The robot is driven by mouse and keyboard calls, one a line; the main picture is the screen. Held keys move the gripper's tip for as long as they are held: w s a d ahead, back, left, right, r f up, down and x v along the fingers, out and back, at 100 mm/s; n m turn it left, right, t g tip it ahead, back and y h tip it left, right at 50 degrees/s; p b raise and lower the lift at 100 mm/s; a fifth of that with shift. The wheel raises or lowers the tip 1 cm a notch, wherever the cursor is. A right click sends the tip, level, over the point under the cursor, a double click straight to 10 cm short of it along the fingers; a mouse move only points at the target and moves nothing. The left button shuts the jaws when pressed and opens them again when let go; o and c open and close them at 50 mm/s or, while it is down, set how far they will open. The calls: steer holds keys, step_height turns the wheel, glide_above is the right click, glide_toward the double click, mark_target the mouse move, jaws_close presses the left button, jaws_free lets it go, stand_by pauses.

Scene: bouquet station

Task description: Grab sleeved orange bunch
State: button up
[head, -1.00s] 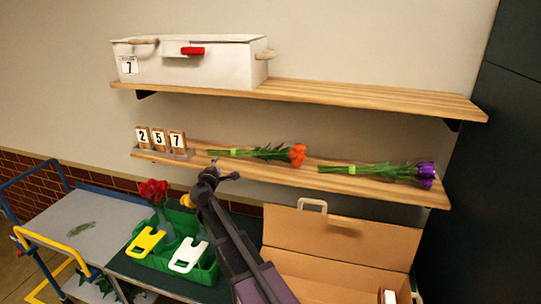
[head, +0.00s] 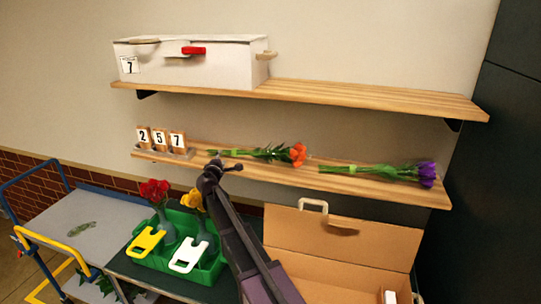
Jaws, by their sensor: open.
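The orange bunch (head: 297,154) lies on its side on the lower wooden shelf (head: 310,178), its blooms to the right and its green stems to the left. A light-green band shows around the stems; a clear sleeve is hard to make out. My gripper (head: 226,164) is open and empty, in front of the shelf, below and left of the blooms near the stem part. It appears apart from the bunch, though the depth between them is hard to judge.
A purple bunch (head: 426,173) lies to the right on the same shelf. Number blocks (head: 160,138) stand at its left end. Below are a green crate (head: 207,270) with red (head: 155,191) and yellow flowers (head: 193,200), and an open cardboard box (head: 320,236). A white box (head: 190,66) sits above.

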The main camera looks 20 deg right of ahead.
mark_target(224, 154)
steer(key=shift+x, duration=2.1)
jaws_close()
